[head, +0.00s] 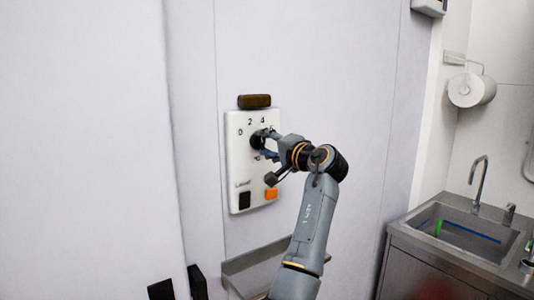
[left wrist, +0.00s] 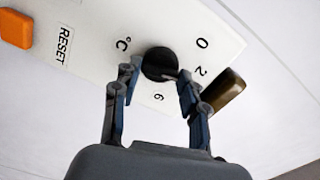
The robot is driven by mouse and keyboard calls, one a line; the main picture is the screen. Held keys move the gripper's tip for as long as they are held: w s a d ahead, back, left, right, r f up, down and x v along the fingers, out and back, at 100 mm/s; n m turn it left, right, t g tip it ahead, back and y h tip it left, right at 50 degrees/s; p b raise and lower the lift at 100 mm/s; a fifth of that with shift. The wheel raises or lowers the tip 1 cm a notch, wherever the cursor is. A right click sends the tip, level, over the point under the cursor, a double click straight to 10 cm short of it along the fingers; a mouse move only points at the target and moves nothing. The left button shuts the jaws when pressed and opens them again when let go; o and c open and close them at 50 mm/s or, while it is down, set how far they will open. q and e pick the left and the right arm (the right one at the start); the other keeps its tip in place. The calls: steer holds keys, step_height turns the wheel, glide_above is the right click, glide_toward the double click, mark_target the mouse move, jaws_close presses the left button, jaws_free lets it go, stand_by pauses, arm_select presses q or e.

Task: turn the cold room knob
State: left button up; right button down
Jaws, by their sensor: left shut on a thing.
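The cold room knob (head: 257,140) is a round black dial on a white control panel (head: 236,165) fixed to the wall, with numbers printed around it. My left gripper (head: 266,144) is at the knob with its fingers shut on it. In the left wrist view the black knob (left wrist: 160,64) sits between the two fingertips of the left gripper (left wrist: 160,78). The numbers 0, 2 and 6 and a °C mark show around it there. The gripper hides part of the panel in the head view. My right gripper is not in view.
Below the knob the panel has a black switch (head: 244,200) and an orange reset button (head: 271,193). A brown block (head: 254,101) sits just above the panel. A metal shelf (head: 250,265) lies below. A sink (head: 465,230) and paper roll (head: 472,90) are at the right.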

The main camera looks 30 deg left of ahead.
arm_select(q)
steer(key=n+b, duration=0.2)
steer(key=n, duration=0.2)
steer(key=shift+a+r+n+b, duration=0.1)
steer(key=shift+n+b, duration=0.2)
steer(key=shift+n, duration=0.1)
steer(key=n+b, duration=0.1)
steer(key=n, duration=0.3)
steer(key=shift+r+b, duration=0.1)
steer(key=shift+b, duration=0.3)
steer(key=shift+n, duration=0.3)
steer(key=o, duration=1.1)
steer(key=shift+o, duration=0.2)
steer(key=shift+a, duration=0.15)
